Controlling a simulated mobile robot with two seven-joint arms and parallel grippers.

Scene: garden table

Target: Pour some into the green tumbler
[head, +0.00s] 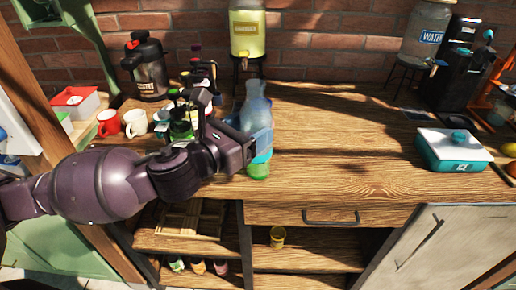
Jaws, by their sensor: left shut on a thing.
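My left gripper (253,146) is shut on a translucent blue bottle or carafe (254,103) near the front of the wooden counter. The bottle looks about upright, its narrower neck at the top. Bright blue shows on its right side at the gripper. A green translucent piece (258,171) shows just below the gripper. It looks like the green tumbler, but I cannot tell whether it stands apart from the bottle. The gripper hides part of both. My right gripper is not in view.
The counter (335,150) is clear to the right, up to a teal and white ice box (452,150). Several bottles (181,128) stand behind my left arm, with red (109,123) and white (135,123) mugs to their left. A yellow drink dispenser (247,32) stands behind.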

